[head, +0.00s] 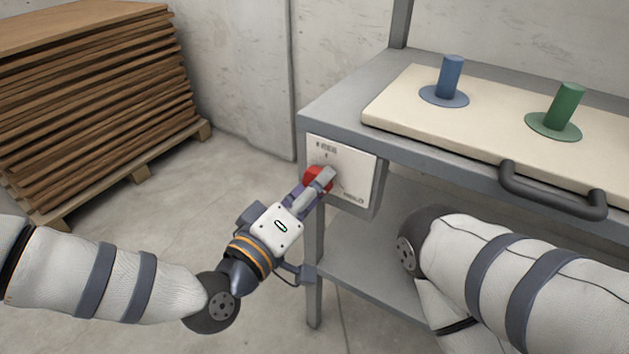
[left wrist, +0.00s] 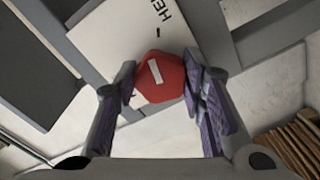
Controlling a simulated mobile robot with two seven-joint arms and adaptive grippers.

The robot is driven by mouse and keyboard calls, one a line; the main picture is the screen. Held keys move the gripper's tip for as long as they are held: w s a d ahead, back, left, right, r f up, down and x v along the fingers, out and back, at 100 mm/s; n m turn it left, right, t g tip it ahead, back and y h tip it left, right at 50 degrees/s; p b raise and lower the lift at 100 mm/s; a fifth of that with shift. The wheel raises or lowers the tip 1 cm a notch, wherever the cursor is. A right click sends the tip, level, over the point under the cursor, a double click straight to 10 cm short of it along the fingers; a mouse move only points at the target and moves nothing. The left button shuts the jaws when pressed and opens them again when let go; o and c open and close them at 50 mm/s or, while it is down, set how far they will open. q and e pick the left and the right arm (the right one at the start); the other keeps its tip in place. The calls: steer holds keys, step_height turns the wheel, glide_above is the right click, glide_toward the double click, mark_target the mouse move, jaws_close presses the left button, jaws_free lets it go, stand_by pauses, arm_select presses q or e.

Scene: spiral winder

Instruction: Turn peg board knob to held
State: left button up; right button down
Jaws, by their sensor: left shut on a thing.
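The red knob (head: 317,179) sits on a pale control plate (head: 357,180) at the left front corner of the bench. In the left wrist view the knob (left wrist: 161,79) is a red many-sided cap with a white pointer mark. Printed lettering, partly readable as "HEL", shows on the plate (left wrist: 110,40) above it. My left gripper (head: 318,184) is shut on the knob, with a purple-padded finger at each side in the left wrist view (left wrist: 160,84). In the head view the gripper partly covers the knob. My right gripper is out of view; only my right arm shows.
The peg board (head: 405,95) lies on the grey bench, with a blue peg (head: 450,78) and a green peg (head: 567,108). A dark handle (head: 550,195) juts from its front edge. A lower shelf (head: 385,275) is below. Stacked wooden boards (head: 95,100) stand at the left; floor between is clear.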

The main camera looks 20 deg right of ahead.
arm_select(q)
steer(key=shift+m+p, duration=0.6)
steer(key=shift+m, duration=0.9)
steer(key=o, duration=1.1)
steer(key=shift+o, duration=0.2)
steer(key=shift+a, duration=0.1)
steer(key=v, duration=1.2)
